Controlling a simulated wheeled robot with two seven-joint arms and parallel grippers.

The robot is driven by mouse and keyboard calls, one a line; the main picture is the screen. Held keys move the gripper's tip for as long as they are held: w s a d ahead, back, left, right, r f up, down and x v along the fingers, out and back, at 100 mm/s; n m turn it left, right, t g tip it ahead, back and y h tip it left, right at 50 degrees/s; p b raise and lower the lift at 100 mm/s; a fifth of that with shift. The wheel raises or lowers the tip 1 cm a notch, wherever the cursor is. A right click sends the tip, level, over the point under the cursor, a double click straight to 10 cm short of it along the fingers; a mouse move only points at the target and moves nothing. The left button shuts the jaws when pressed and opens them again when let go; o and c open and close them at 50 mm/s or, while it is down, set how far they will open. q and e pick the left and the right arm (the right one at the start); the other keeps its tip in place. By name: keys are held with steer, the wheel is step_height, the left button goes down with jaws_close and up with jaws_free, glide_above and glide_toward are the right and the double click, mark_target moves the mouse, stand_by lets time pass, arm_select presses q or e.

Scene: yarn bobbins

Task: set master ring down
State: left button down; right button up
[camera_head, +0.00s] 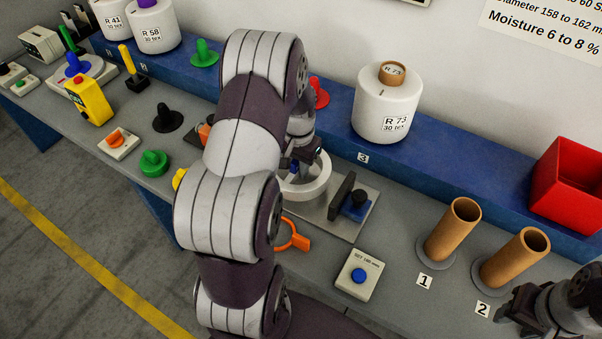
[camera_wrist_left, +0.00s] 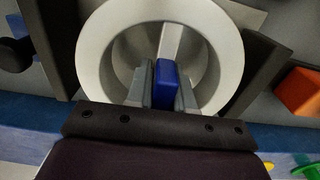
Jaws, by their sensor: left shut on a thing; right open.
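The white master ring (camera_head: 318,184) is at the measuring fixture's metal plate (camera_head: 348,226), partly hidden behind my left arm. In the left wrist view the ring (camera_wrist_left: 92,58) has a crossbar with a blue grip (camera_wrist_left: 166,82). My left gripper (camera_head: 290,164) is shut on the blue grip, a finger on each side (camera_wrist_left: 166,95). The ring lies between two dark upright jaws, one with a black knob (camera_head: 360,197) beside it. Whether the ring touches the plate is not clear. My right gripper (camera_head: 520,305) is open at the lower right.
A box with a blue button (camera_head: 358,276) is in front of the fixture. An orange ring-shaped tool (camera_head: 298,240) lies nearby. Two cardboard tubes (camera_head: 455,230) stand at the right. Bobbin R 73 (camera_head: 385,105) and a red bin (camera_head: 570,185) are on the blue ledge behind.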

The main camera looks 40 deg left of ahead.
mark_target(300, 183)
arm_select(q)
steer(key=f, duration=0.4)
steer(key=shift+w, duration=0.4)
steer(key=shift+s, duration=0.15)
arm_select(e)
steer(key=shift+w+r, duration=0.1)
steer(key=shift+w, duration=0.15)
arm_select(q)
steer(key=shift+f, duration=0.15)
steer(key=c, duration=1)
jaws_free()
